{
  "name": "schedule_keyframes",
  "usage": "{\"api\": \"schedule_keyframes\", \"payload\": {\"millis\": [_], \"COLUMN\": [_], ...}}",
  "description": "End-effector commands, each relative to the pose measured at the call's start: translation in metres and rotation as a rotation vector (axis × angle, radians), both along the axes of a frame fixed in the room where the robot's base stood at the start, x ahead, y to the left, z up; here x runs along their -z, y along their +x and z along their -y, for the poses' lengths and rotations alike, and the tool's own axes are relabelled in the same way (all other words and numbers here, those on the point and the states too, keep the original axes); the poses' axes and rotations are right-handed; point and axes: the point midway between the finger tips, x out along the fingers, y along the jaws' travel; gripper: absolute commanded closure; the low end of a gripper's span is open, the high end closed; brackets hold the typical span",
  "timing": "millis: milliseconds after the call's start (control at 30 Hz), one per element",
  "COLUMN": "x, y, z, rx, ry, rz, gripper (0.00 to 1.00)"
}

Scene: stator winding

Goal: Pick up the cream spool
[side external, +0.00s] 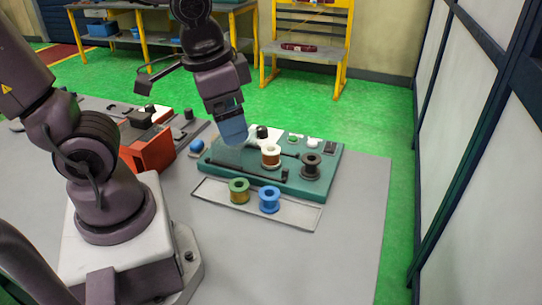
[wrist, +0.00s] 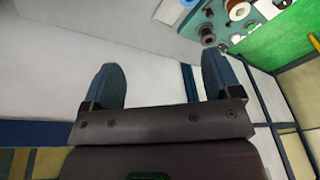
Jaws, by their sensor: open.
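A spool with pale cream-white flanges and an orange-brown middle (side external: 270,157) stands upright on the teal board (side external: 325,160). It is the closest match to the cream spool. A pale round spool top shows at the upper right of the wrist view (wrist: 238,10), likely the same one. My gripper (side external: 234,134) hangs over the left part of the board, to the left of and above this spool, apart from it. In the wrist view my gripper (wrist: 163,78) has its two blue fingers wide apart with nothing between them. A white item (side external: 252,133) behind the gripper is partly hidden.
A dark spool (side external: 311,167) stands on the board's right end. A green-and-gold spool (side external: 238,191) and a blue spool (side external: 269,200) stand on the pale tray (side external: 305,217) in front. An orange-red box (side external: 148,150) sits to the left. The table's right side is clear.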

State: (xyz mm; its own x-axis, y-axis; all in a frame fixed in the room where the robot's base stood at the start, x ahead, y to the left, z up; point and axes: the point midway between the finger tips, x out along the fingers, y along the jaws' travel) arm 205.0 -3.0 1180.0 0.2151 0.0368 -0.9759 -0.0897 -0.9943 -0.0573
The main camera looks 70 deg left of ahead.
Motion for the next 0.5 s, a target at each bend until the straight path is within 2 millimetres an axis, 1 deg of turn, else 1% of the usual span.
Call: {"api": "schedule_keyframes", "payload": {"millis": [33,100,200,300,367,500], "x": [0.02,0.043,0.07,0.092,0.103,0.126], "y": [-0.001,-0.004,-0.01,-0.014,-0.015,-0.008], "z": [-0.005,-0.016,-0.034,-0.055,-0.068,-0.096], "rx": [0.043,0.108,0.222,0.361,0.457,0.725], "ry": [0.059,0.154,0.304,0.465,0.567,0.808], "rz": [-0.104,-0.227,-0.396,-0.557,-0.649,-0.833], "gripper": [0.16,0.16,0.16,0.16,0.16,0.16]}}
